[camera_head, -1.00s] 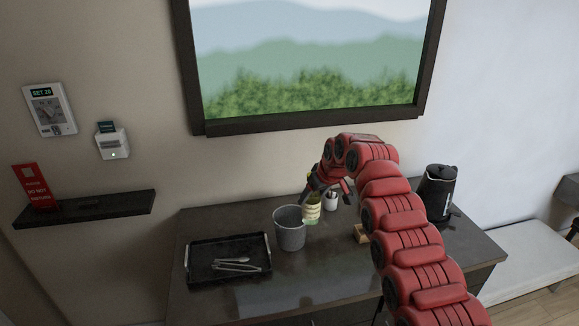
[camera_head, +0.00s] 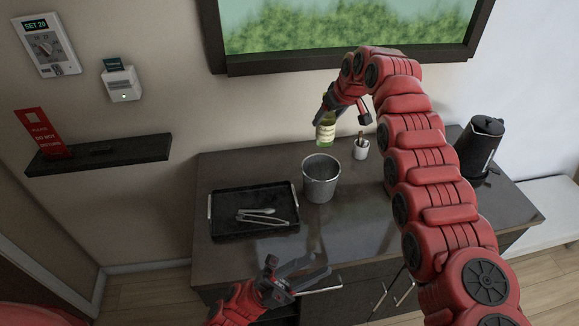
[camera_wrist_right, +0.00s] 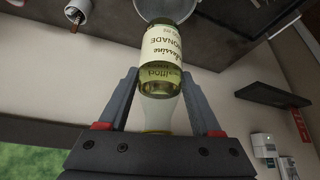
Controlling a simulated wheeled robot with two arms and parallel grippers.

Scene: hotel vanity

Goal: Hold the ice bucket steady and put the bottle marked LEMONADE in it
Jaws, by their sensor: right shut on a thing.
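My right gripper (camera_head: 338,100) is shut on a yellow-green bottle (camera_head: 326,130) with a pale label. It holds the bottle in the air above the counter, up and slightly right of the ice bucket. In the right wrist view the bottle (camera_wrist_right: 162,80) lies between the fingers (camera_wrist_right: 160,104), and its label shows "ONADE". The grey metal ice bucket (camera_head: 320,185) stands upright on the counter, and no contents are visible in it. Part of it shows behind the bottle in the wrist view (camera_wrist_right: 222,28). My left gripper (camera_head: 314,268) is open and empty, low before the counter's front, apart from the bucket.
A black tray (camera_head: 222,232) with silver tongs (camera_head: 262,218) lies left of the bucket. A small white cup (camera_head: 361,150) holding brown items is behind right. A black kettle (camera_head: 480,145) stands at the right end. Drawer handles line the counter (camera_head: 345,240) front.

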